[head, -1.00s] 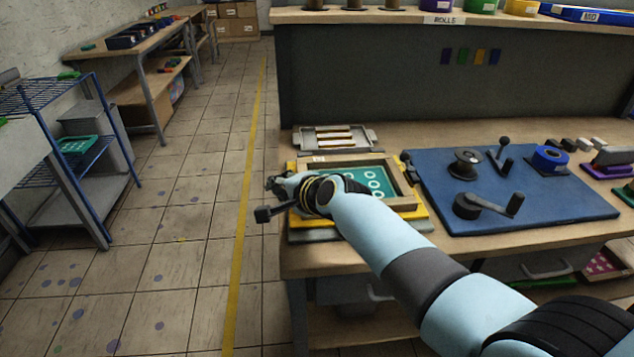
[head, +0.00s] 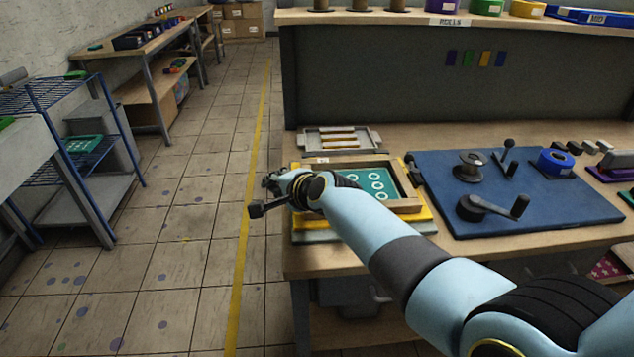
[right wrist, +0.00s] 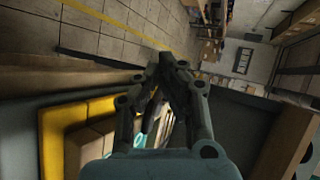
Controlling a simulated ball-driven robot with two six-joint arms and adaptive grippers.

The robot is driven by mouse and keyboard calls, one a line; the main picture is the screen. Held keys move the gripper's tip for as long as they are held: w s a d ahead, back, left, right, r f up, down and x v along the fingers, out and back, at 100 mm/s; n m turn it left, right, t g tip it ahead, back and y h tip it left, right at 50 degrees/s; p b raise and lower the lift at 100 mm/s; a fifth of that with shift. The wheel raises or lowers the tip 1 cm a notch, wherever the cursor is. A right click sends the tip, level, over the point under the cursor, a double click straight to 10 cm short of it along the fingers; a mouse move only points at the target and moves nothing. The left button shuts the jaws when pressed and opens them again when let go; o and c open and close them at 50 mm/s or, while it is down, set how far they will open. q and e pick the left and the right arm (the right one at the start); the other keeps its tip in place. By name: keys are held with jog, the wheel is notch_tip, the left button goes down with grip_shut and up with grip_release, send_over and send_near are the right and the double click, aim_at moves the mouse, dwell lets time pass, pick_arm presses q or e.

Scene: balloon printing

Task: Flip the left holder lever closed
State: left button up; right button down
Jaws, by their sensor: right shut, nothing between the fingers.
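The wooden screen frame (head: 405,205) with its teal printed panel (head: 375,181) lies on a yellow base (head: 425,213) at the table's left end. My right gripper (head: 270,184) is at the frame's left side, beyond the table edge in the picture. In the right wrist view its fingers (right wrist: 167,62) are closed together and hold nothing. A dark clamp-like part (head: 411,168) is at the frame's right side. I cannot make out the left holder lever; my wrist and gripper cover that side. My left gripper is out of view.
A grey tray with gold bars (head: 340,138) lies behind the frame. A blue board (head: 520,205) with cranks and a spool is to the right. A tiled aisle with a yellow line (head: 246,215) is left of the table; blue shelves (head: 85,155) stand beyond it.

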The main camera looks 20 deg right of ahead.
jog(key=v, duration=1.2)
jog(key=shift+s, duration=0.1)
dwell(0.4)
